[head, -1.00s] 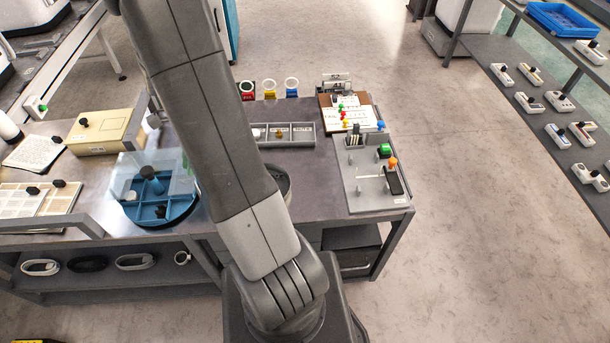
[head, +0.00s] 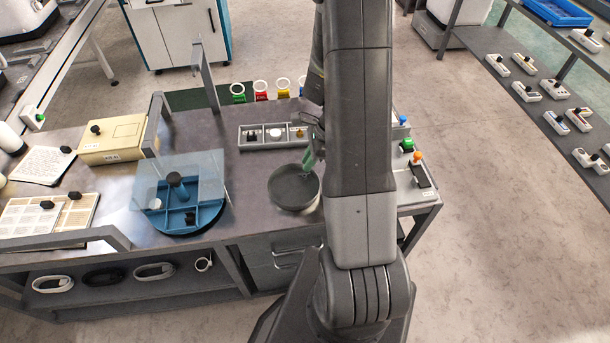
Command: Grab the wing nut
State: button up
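No wing nut can be made out for certain. A grey tray (head: 239,137) with three compartments stands at the back middle of the bench. It holds a dark piece (head: 252,136), a white round piece (head: 276,134) and a small brass-coloured piece (head: 299,133), all too small to identify. My gripper (head: 311,160) shows only in part, beside the arm, near the tray's right end and above the round dark dish (head: 294,190). My arm hides the rest of it, so I cannot tell whether it is open or holds anything.
A blue round divided tray (head: 180,228) under a clear panel (head: 205,165) stands left of the dish. An upright post (head: 206,75) rises behind it. A beige box (head: 112,140) and papers lie further left. My arm hides much of the bench's right part.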

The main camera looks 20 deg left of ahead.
aim_at(299, 174)
jog(key=x, duration=0.5)
jog(key=shift+s+r, duration=0.1)
jog(key=shift+s, duration=0.05)
grip_shut()
jog(key=shift+r, duration=0.15)
